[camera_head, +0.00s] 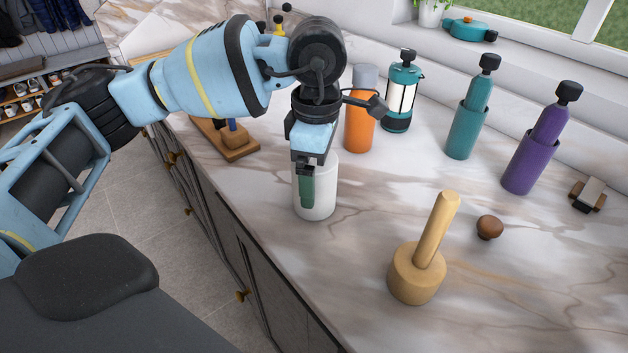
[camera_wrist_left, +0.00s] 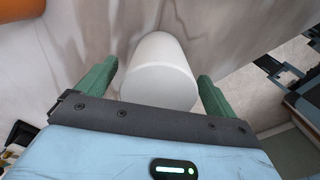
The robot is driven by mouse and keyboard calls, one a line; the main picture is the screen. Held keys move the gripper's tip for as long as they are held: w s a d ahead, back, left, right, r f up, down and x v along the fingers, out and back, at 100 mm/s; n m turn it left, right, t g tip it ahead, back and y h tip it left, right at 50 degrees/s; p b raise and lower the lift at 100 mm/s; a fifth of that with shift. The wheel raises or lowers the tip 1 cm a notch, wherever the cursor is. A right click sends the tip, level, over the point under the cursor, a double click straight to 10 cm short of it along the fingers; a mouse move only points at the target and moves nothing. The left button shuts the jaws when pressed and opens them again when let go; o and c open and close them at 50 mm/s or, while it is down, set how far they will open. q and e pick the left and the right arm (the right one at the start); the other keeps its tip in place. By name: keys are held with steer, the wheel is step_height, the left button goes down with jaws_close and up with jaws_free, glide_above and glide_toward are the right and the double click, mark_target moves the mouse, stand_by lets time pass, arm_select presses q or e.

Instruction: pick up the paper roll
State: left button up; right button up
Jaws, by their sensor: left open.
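The white paper roll (camera_head: 319,195) stands upright on the marble counter, near its front edge, in the head view. In the left wrist view the roll (camera_wrist_left: 160,75) lies between the two green fingers. My left gripper (camera_head: 307,190) is open, with one green finger in front of the roll in the head view. The other finger is hidden there. In the left wrist view my left gripper (camera_wrist_left: 155,85) shows a gap beside the roll on each side. My right gripper is not in view.
An orange bottle (camera_head: 359,125) and a teal French press (camera_head: 402,95) stand behind the roll. A wooden stand with a slanted peg (camera_head: 417,275) is to the right, by a brown knob (camera_head: 489,227). Teal (camera_head: 466,125) and purple (camera_head: 535,150) bottles stand farther right.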

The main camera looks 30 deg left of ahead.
arm_select(q)
steer(key=shift+f, duration=0.9)
steer(key=c, duration=1.1)
steer(key=shift+r, duration=0.1)
steer(key=shift+r, duration=0.5)
steer(key=s+r, duration=0.2)
steer(key=s, duration=0.6)
steer(key=s+d+r+b, duration=0.1)
steer(key=s, duration=0.7)
steer(key=shift+d+r, duration=0.2)
steer(key=shift+r, duration=0.2)
